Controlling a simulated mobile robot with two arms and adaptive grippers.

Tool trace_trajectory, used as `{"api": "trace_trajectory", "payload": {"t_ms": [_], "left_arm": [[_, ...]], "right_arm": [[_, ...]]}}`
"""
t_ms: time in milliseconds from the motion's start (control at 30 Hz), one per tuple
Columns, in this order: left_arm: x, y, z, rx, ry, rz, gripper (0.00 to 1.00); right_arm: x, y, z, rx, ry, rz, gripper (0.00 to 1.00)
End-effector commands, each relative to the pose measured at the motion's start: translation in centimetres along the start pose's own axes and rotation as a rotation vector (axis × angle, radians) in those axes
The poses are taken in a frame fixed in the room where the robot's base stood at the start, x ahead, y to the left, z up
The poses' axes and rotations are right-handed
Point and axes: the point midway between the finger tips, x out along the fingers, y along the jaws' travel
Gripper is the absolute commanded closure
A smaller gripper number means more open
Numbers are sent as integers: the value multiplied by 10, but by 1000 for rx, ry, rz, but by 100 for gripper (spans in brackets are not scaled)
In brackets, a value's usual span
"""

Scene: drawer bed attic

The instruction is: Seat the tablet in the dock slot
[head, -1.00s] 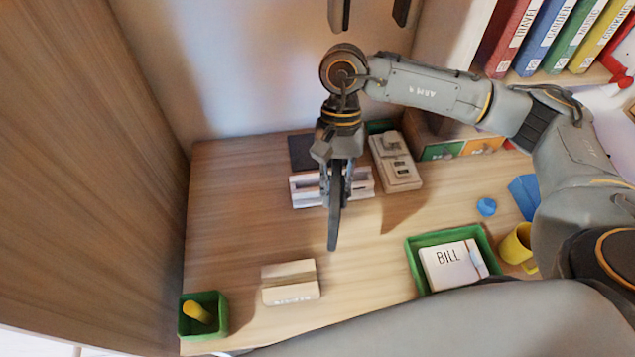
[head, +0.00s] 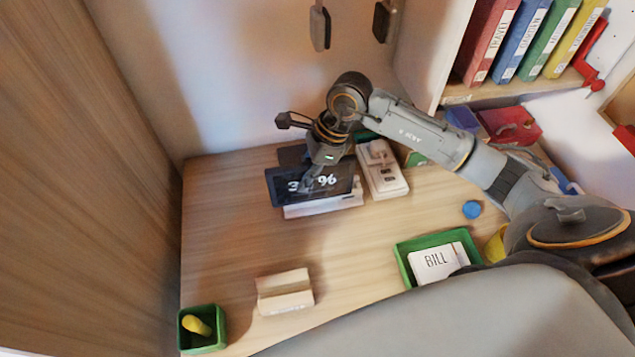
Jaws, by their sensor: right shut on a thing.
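The dark tablet (head: 284,189) shows its screen with white digits, partly covered by my right gripper (head: 320,182), which is shut on it. The tablet is slightly tilted, its right side higher than its left. It is at the white dock (head: 325,207) at the back of the desk and covers most of it; only the dock's front lower part shows below the tablet. The slot is hidden, so I cannot tell whether the tablet's lower edge is in it or above it. My left gripper is not in view.
A beige box with buttons (head: 383,172) stands close right of the dock. A light wooden stand (head: 285,291), a green cup with a yellow object (head: 203,328) and a green tray (head: 405,266) holding a BILL paper are nearer the front. The desk's middle is clear.

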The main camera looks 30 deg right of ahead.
Motion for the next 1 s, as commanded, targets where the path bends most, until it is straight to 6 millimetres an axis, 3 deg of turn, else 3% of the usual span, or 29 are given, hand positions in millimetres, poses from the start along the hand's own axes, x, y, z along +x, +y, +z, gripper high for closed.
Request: {"api": "trace_trajectory", "payload": {"t_ms": [100,333,567,800,1000], "left_arm": [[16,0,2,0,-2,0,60],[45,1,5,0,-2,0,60],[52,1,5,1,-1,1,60],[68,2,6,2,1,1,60],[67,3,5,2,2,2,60]], "right_arm": [[10,-27,-21,3,-2,-2,100],[40,-52,-50,-1,-3,0,100],[47,-61,-58,-4,-2,0,100],[77,-64,-73,-2,-3,3,100],[78,-66,-74,-5,-2,-1,100]]}}
